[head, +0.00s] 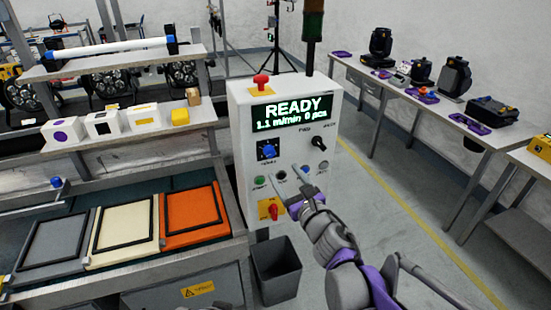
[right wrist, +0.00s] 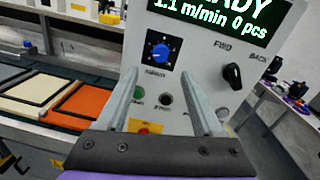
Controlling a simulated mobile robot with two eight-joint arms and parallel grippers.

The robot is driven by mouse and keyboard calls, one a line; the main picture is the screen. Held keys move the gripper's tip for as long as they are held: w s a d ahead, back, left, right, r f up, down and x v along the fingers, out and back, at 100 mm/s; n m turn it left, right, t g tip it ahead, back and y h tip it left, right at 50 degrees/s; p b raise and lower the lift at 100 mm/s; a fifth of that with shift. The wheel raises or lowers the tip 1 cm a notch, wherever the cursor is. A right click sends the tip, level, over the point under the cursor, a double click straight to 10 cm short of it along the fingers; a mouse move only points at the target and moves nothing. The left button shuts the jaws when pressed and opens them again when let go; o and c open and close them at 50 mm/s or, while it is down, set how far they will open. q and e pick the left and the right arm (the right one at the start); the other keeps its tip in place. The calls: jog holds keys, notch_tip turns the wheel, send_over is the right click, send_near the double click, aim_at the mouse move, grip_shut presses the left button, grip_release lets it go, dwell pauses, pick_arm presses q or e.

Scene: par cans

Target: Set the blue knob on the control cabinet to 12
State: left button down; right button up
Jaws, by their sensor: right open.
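The control cabinet (head: 285,150) is a white box standing in the middle of the head view, its display lit with READY and 1.1 m/min 0 pcs. The blue knob (head: 268,150) sits on its front, below the display on the left. In the right wrist view the blue knob (right wrist: 160,52) has a white pointer that points roughly upward; the scale numbers are too small to read. My right gripper (head: 288,172) is open and empty in front of the cabinet, below and right of the knob. In the right wrist view its fingers (right wrist: 163,100) stand apart, with the knob beyond them. My left gripper is not in view.
A black selector (right wrist: 232,76) marked FWD and BACK is right of the knob. A green button (head: 260,181) and a red switch (head: 269,209) on yellow sit lower. A red button (head: 261,82) tops the cabinet. A grey bin (head: 277,270) stands below.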

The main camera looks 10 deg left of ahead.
aim_at(271, 154)
jog(key=x, duration=0.9)
jog(key=shift+p, duration=0.4)
grip_shut()
